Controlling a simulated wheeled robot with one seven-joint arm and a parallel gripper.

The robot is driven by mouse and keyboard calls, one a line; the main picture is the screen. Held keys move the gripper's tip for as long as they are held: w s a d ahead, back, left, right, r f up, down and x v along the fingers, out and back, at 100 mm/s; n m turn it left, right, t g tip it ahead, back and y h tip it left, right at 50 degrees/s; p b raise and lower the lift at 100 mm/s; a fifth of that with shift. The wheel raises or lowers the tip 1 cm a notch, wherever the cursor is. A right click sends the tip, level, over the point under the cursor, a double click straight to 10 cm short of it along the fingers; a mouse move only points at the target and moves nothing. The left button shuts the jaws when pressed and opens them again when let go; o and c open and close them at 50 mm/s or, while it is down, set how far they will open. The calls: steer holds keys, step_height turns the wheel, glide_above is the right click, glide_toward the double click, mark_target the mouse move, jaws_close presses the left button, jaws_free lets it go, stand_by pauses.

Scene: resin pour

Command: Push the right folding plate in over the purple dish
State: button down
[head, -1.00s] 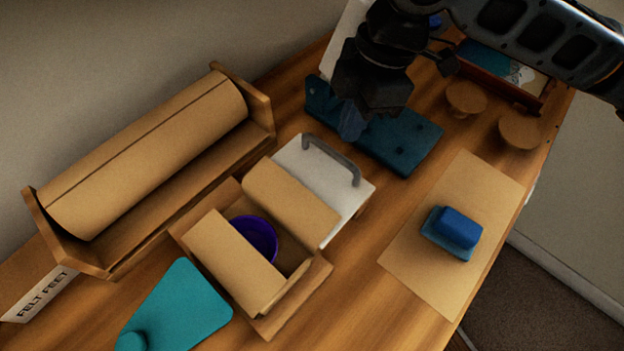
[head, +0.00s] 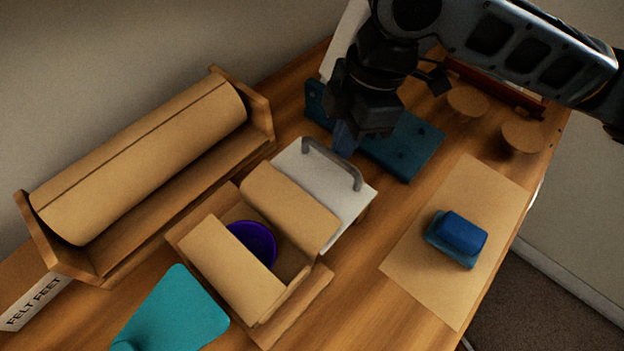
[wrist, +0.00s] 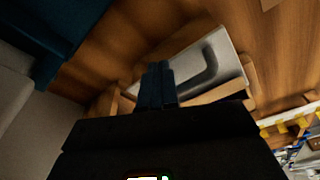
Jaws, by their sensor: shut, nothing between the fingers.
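A purple dish (head: 254,243) sits in an open wooden box (head: 325,282), partly covered from above. A tan flap (head: 228,268) leans over it at left, and another tan flap (head: 290,206) stands at its upper right. A white plate with a grey handle (head: 325,192), seemingly the right folding plate, lies beyond the right flap, outside the dish. The plate also shows in the wrist view (wrist: 227,60). My gripper (head: 345,143) is shut and empty, just above the plate's far edge, near the handle. In the wrist view its fingertips (wrist: 157,75) point toward the handle; contact cannot be told.
A dark teal block (head: 415,145) lies right behind my gripper. A tan roll in a wooden holder (head: 140,160) stands at left. A teal mat (head: 180,310) lies in front. A blue block (head: 460,232) sits on a tan sheet (head: 425,280) at right.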

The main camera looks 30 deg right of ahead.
steer(key=shift+s+a+p, duration=0.2)
steer(key=shift+s+a, duration=0.2)
steer(key=shift+a, duration=0.8)
steer(key=shift+s+a+p, duration=0.25)
steer(key=shift+s+a, duration=0.15)
steer(key=shift+a, duration=0.8)
steer(key=shift+s+a+p, duration=0.2)
steer(key=shift+s+a, duration=0.2)
steer(key=shift+a, duration=0.8)
steer(key=shift+d, duration=0.15)
steer(key=shift+w+d+b, duration=0.95)
steer(key=shift+w+d, duration=0.5)
steer(key=shift+d, duration=2.75)
step_height(320, 180, up, 10)
steer(key=p, duration=0.8)
